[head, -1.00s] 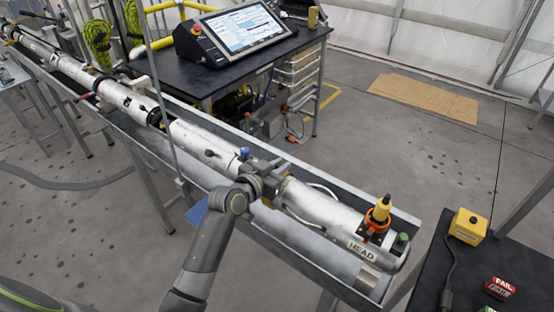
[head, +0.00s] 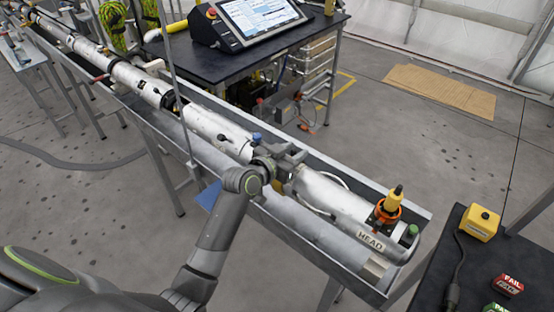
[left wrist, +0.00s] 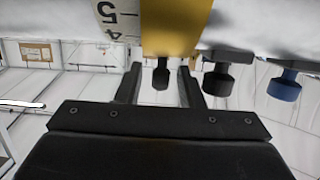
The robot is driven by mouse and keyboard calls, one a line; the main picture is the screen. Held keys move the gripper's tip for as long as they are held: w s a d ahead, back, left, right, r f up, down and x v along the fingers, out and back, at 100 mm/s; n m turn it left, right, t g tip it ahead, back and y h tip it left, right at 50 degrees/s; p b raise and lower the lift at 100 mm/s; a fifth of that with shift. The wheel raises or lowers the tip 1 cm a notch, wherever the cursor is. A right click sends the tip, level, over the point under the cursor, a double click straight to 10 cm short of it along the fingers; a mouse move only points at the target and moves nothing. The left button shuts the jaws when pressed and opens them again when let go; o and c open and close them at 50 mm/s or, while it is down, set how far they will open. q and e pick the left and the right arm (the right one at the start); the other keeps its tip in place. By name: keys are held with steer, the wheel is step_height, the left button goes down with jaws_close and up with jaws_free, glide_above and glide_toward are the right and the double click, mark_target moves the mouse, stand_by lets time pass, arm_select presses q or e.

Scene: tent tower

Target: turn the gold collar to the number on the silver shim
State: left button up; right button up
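The gold collar (left wrist: 175,28) is a band around the long white tube (head: 323,194), beside a printed scale (left wrist: 117,18) showing a 5 and part of a 4. A black knob (left wrist: 160,75) hangs from the collar. My left gripper (left wrist: 158,80) has its fingers apart on either side of this knob, with gaps showing. In the head view, my left gripper (head: 288,160) is at the tube, and a little of the collar (head: 278,186) shows beside it. I cannot make out the silver shim or its number.
Another black knob (left wrist: 219,80) and a blue knob (left wrist: 284,86) hang right of the collar. The tube lies along a grey metal trough (head: 325,270). An orange and yellow fitting (head: 389,205) stands near its HEAD end. A dark table (head: 490,260) holds a yellow box (head: 482,224).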

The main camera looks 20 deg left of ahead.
arm_select(q)
steer(key=b+v, duration=0.2)
steer(key=v, duration=1.4)
steer(key=shift+s+a+b, duration=0.15)
steer(key=shift+s+b, duration=0.2)
steer(key=shift+s, duration=0.05)
steer(key=s+a+f+n+g+y, duration=0.2)
steer(key=s+a+f+g, duration=0.15)
steer(key=s+f, duration=0.35)
steer(key=s+a+f+n+g+y, duration=0.1)
steer(key=s+a+f+g+y, duration=0.25)
steer(key=s, duration=0.55)
steer(key=s+a+f+n+g+y, duration=0.15)
steer(key=s+f+g, duration=0.25)
steer(key=s+f, duration=0.4)
step_height(320, 180, down, 25)
steer(key=a+g, duration=0.1)
steer(key=s+d+f+g, duration=0.1)
steer(key=s+f, duration=1.3)
steer(key=f, duration=0.1)
steer(key=shift+s+h, duration=0.35)
steer(key=shift+h, duration=0.05)
